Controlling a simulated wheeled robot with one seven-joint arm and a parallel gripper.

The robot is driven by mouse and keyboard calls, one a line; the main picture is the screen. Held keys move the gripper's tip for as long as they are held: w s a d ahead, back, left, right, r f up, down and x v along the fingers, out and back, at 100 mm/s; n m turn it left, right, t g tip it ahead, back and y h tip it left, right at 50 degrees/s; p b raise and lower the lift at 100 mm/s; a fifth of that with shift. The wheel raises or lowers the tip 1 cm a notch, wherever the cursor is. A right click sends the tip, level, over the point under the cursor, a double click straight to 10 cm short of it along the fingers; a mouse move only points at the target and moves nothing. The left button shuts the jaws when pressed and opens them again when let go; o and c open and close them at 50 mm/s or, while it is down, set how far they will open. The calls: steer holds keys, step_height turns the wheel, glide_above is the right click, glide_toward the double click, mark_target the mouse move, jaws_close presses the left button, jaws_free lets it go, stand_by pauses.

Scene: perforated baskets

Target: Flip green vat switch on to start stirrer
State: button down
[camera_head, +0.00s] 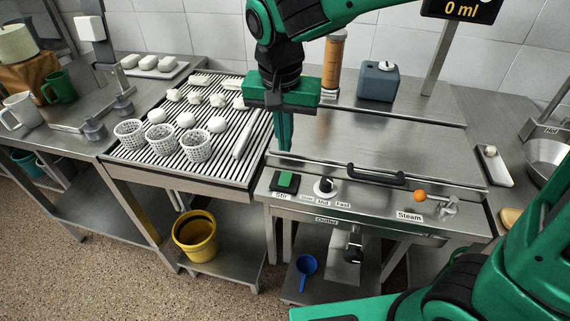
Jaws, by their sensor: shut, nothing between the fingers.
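The green switch (285,180) sits on the steel front panel of the vat, at its left end, with a label reading "Stir" below it. The vat (390,140) has a closed flat steel lid with a black handle (376,174). My gripper (284,147) points down above and slightly behind the switch, apart from it. Its fingers are together and empty. Whether the switch is on or off is too small to tell. The stirrer is not visible.
A dial (325,187) marked up to "Fast" is right of the switch. An orange-knobbed steam lever (420,196) is farther right. A slatted drain table (190,115) with white perforated baskets (161,138) stands left. A grey-blue box (379,82) stands behind the lid.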

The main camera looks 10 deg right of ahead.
mark_target(287, 174)
steer(key=f, duration=0.3)
steer(key=w+f, duration=0.1)
steer(key=f, duration=0.5)
steer(key=shift+w+d+f, duration=0.25)
steer(key=shift+d+f, duration=0.05)
